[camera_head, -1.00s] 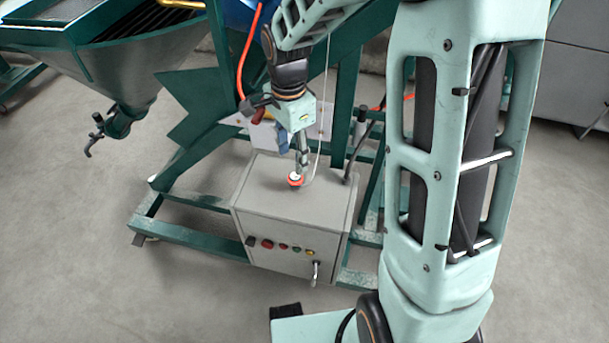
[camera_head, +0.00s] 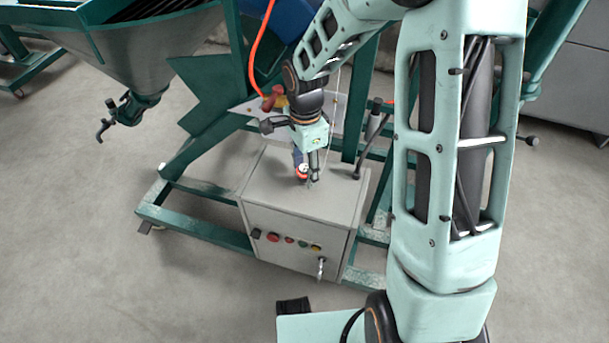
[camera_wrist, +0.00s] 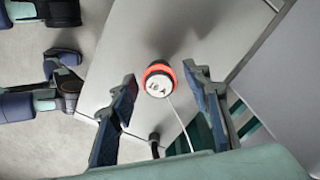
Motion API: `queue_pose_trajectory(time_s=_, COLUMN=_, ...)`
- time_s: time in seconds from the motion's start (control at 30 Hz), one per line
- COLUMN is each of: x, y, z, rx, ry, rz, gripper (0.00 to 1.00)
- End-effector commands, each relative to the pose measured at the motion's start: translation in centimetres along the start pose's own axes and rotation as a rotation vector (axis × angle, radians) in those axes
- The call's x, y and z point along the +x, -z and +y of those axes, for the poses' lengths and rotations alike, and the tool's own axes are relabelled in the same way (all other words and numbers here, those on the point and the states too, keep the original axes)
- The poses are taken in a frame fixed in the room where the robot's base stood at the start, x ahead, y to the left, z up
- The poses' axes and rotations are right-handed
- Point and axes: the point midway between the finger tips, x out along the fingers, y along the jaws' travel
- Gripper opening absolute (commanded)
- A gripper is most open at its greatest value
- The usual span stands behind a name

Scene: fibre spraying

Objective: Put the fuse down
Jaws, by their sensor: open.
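The fuse (camera_head: 303,171), a small round piece with a white face and an orange-red band, is on top of the grey control box (camera_head: 260,180). In the wrist view, the fuse (camera_wrist: 158,80) shows between my two fingers, with a gap on each side. My gripper (camera_head: 307,174) points down over the box top, with its fingertips beside the fuse. It is open in the wrist view (camera_wrist: 160,75) and holds nothing. The fuse's underside is hidden, so its contact with the box cannot be seen closely.
Coloured buttons (camera_head: 290,240) and a lever (camera_head: 321,268) are on the box front. The green machine frame (camera_head: 200,225) surrounds the box. An orange hose (camera_head: 258,55) hangs behind my gripper, and a black handle (camera_head: 368,145) rises behind the box's right side.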

Motion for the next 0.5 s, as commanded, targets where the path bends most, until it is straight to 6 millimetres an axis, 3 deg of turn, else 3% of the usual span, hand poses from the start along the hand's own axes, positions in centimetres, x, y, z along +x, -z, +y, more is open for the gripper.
queue_pose_trajectory(time_s=0.1, x=1.5, y=-0.15, z=0.07, rx=-0.003, ry=-0.002, rz=-0.001, gripper=0.44)
queue_pose_trajectory(time_s=0.33, x=1.45, y=-0.13, z=0.02, rx=-0.002, ry=0.0, rz=0.0, gripper=0.43)
queue_pose_trajectory(time_s=0.5, x=1.44, y=-0.13, z=0.03, rx=-0.002, ry=0.0, rz=0.0, gripper=0.24)
